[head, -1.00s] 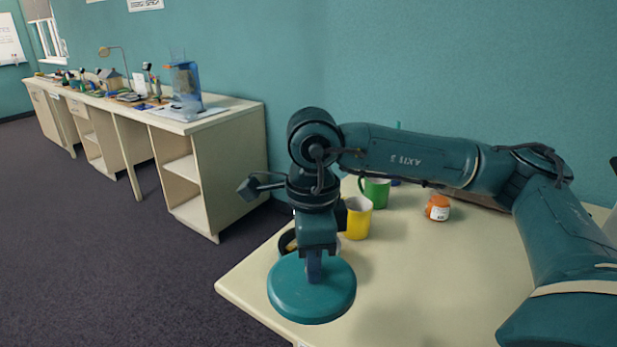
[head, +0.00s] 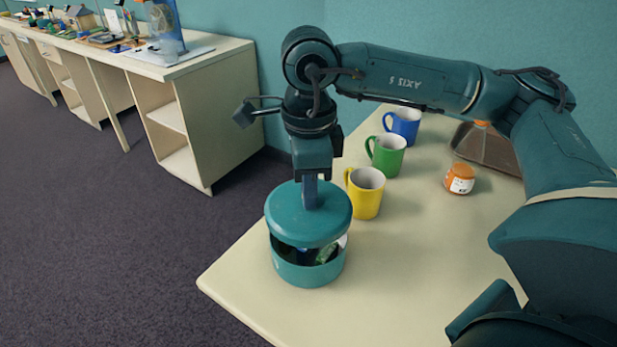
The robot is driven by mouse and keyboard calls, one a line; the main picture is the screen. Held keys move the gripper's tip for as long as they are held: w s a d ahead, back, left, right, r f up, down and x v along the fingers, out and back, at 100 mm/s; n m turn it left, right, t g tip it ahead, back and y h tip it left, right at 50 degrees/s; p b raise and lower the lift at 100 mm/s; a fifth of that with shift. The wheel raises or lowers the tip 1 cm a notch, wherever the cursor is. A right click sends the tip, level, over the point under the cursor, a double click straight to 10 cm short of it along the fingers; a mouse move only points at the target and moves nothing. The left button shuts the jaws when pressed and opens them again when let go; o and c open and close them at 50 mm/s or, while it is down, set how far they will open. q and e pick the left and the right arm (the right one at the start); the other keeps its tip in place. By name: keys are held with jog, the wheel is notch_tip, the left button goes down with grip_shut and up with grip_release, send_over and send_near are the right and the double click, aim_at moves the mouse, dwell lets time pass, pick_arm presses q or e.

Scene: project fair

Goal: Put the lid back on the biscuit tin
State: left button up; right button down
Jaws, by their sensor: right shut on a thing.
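The round teal lid (head: 290,222) is held level in my right gripper (head: 311,190), which is shut on it from above. The teal biscuit tin (head: 308,274) stands upright near the table's left corner, right below the lid. A gap shows between lid and tin rim at the front, and dark, green and white contents are visible through it. The lid hides the tin's back rim, so I cannot tell whether they touch there. My left gripper is not in view.
A yellow mug (head: 367,200), green mug (head: 386,160) and blue mug (head: 403,127) stand in a row behind the tin on the table (head: 420,260). An orange-lidded jar (head: 460,180) is to the right. A cluttered workbench (head: 205,65) stands at the back left.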

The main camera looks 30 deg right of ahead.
aim_at(309, 214)
jog(key=shift+f+b, duration=0.3)
jog(key=shift+f, duration=0.4)
notch_tip(309, 214, down, 2)
jog(key=shift+f+b, duration=0.2)
jog(key=shift+b, duration=0.45)
jog(key=shift+f+b, duration=0.85)
jog(key=shift+f, duration=0.05)
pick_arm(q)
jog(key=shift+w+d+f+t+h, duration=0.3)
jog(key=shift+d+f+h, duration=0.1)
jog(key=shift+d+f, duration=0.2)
pick_arm(e)
jog(key=shift+f, duration=0.25)
pick_arm(q)
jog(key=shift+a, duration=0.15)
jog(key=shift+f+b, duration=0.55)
jog(key=shift+b, duration=0.2)
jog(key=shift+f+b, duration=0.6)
jog(key=shift+b, duration=0.05)
pick_arm(e)
jog(key=shift+f, duration=0.15)
